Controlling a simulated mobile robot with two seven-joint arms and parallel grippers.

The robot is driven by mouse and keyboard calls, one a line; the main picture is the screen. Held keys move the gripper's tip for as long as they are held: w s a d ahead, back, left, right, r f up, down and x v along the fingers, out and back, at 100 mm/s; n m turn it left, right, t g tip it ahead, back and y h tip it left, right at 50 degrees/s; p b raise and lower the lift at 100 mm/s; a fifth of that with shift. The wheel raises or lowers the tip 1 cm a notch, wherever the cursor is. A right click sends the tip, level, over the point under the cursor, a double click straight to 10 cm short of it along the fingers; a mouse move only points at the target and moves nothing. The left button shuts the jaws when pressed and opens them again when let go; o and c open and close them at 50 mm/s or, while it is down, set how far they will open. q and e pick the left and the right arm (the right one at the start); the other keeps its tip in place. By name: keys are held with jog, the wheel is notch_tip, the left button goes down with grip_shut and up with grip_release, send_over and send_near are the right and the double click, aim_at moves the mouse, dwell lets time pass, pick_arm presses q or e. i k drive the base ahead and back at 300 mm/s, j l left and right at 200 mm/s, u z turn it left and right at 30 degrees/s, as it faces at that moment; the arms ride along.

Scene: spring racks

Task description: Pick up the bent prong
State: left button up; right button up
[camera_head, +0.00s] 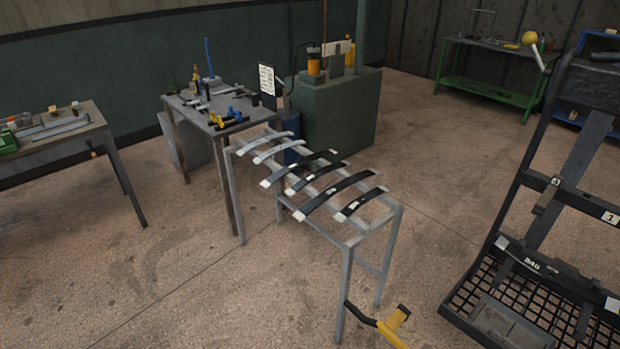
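Several curved strips lie across a grey metal rack (348,243) in the middle of the camera_head view. Two silver strips (272,147) lie at its far end. Darker strips with pale ends lie nearer, among them a long black strip (338,195) and a short dark strip at the near right corner (361,204). All of them look curved, and I cannot tell which one is the bent prong.
A black frame with a mesh base (527,292) stands at the right. A yellow and black object (393,322) is by the rack's near leg. A cluttered table (180,108) stands behind the rack, beside a green cabinet (345,120). The floor at front left is clear.

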aim_at(556, 180)
jog(key=z, duration=1.3)
jog(key=u, duration=1.85)
jog(key=z, duration=1.85)
